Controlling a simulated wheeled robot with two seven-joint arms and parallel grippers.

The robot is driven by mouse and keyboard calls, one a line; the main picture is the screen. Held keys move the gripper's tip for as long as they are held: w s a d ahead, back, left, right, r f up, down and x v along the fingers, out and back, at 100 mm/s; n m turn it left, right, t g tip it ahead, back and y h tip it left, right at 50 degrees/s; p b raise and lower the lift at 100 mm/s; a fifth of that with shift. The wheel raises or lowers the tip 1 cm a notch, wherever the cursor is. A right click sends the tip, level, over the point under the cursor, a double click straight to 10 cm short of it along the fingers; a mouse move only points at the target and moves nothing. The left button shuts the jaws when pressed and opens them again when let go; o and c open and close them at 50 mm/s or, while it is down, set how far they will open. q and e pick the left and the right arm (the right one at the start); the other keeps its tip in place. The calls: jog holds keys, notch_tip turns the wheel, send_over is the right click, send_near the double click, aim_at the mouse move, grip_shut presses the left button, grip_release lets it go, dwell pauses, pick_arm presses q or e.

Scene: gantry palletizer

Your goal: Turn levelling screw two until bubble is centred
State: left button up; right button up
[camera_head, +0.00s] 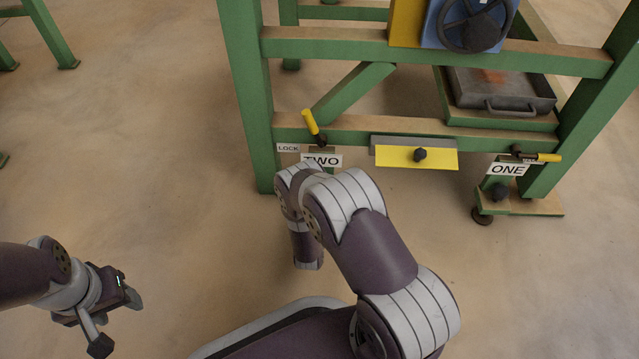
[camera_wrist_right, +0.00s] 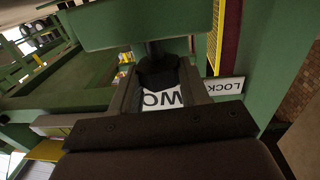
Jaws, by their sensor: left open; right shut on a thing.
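Levelling screw two's sign, "TWO" (camera_head: 321,161), hangs on the green frame's lower beam. My right arm covers the place below the sign in the head view, so the screw and my right gripper are hidden there. In the right wrist view my right gripper (camera_wrist_right: 158,84) is shut on a dark knob (camera_wrist_right: 157,70) in front of the TWO sign (camera_wrist_right: 163,99), under a green block. A yellow-handled lever (camera_head: 311,123) by the LOCK label stands tilted upward. No bubble shows in either view. My left gripper (camera_head: 117,322) is open and empty over the floor at lower left.
A yellow plate (camera_head: 389,156) with a black knob (camera_head: 420,155) sits mid-beam. A handwheel (camera_head: 472,24) and grey tray (camera_head: 500,92) are above.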

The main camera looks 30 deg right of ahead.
jog(key=n+t+y+p, duration=0.1)
jog(key=y, duration=0.1)
jog(key=n+t+y, duration=0.1)
jog(key=n+y, duration=0.1)
jog(key=shift+s+d+r+p, duration=0.1)
jog(key=shift+s+d+p, duration=0.1)
jog(key=shift+d+p, duration=0.15)
jog(key=shift+d+n+t+y, duration=0.1)
jog(key=shift+n+t+y, duration=0.25)
jog(key=shift+n+y, duration=0.8)
jog(key=shift+n+t+y, duration=0.35)
jog(key=shift+n+y, duration=0.3)
jog(key=shift+y, duration=1.3)
jog(key=o, duration=1.1)
jog(key=shift+c, duration=0.2)
